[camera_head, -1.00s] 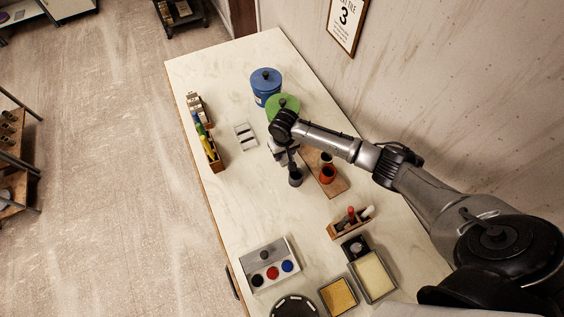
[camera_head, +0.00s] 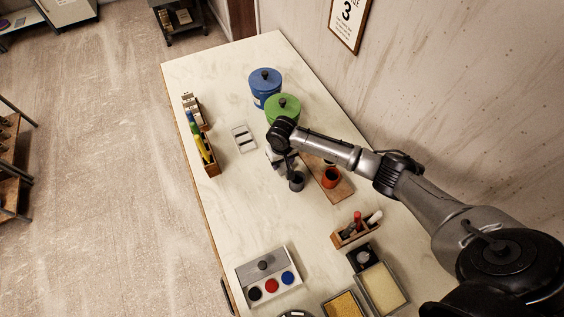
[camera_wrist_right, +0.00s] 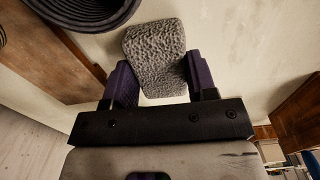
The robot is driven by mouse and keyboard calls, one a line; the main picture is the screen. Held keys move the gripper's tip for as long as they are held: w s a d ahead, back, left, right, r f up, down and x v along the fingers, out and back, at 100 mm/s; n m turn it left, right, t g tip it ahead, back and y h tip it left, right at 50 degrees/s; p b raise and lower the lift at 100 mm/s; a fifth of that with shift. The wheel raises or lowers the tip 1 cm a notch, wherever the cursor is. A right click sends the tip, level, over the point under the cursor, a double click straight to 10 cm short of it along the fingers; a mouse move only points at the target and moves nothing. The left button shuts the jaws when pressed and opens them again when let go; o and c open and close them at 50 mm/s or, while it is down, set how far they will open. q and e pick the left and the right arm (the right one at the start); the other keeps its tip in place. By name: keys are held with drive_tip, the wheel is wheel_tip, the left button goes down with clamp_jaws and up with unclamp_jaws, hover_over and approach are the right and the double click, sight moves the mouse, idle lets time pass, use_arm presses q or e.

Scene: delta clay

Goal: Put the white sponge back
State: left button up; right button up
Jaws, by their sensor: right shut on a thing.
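In the right wrist view, a pale grey-white, rough-textured block, which looks like the white sponge (camera_wrist_right: 155,55), sits between the two purple fingers of my right gripper (camera_wrist_right: 160,78). The gripper is shut on it. In the head view my right gripper (camera_head: 281,160) is over the middle of the table, beside a dark grey cup (camera_head: 296,182). There the sponge is mostly hidden by the gripper and wrist. My left gripper is not in view.
A wooden board (camera_head: 341,190) with a red-orange cup (camera_head: 331,178) lies right of the gripper. Green (camera_head: 282,108) and blue (camera_head: 265,88) canisters stand behind. A pale-filled tray (camera_head: 402,298) and a yellow-filled tray (camera_head: 344,308) are at the front.

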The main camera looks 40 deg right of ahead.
drive_tip(key=o, duration=0.8)
drive_tip(key=shift+f, duration=0.1)
drive_tip(key=shift+o, duration=0.2)
wheel_tip(320, 180, up, 12)
drive_tip(key=p, duration=0.1)
drive_tip(key=shift+p, duration=0.3)
